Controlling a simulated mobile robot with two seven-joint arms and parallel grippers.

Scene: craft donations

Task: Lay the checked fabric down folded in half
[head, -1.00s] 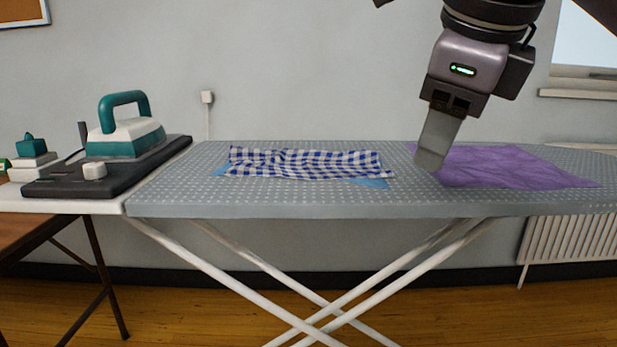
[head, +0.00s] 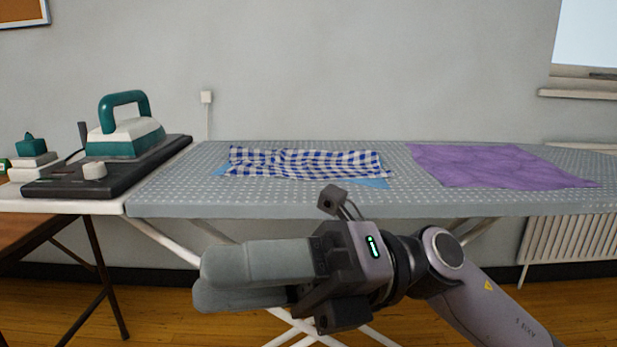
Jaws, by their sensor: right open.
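The blue-and-white checked fabric (head: 305,163) lies folded into a long, slightly wrinkled strip on the ironing board. It rests over a light blue cloth (head: 372,183), whose corners show at its lower left and right. My right gripper (head: 205,280) is in front of the board and lower than its top, apart from the fabric. Its fingers point left, and it is open with nothing seen between them. My left gripper is not in view.
The grey dotted ironing board (head: 240,205) spans the view. A purple cloth (head: 500,166) lies flat on its right part. A teal-and-white iron (head: 125,135) stands on a dark base at the left end. The board is bare between the two cloths.

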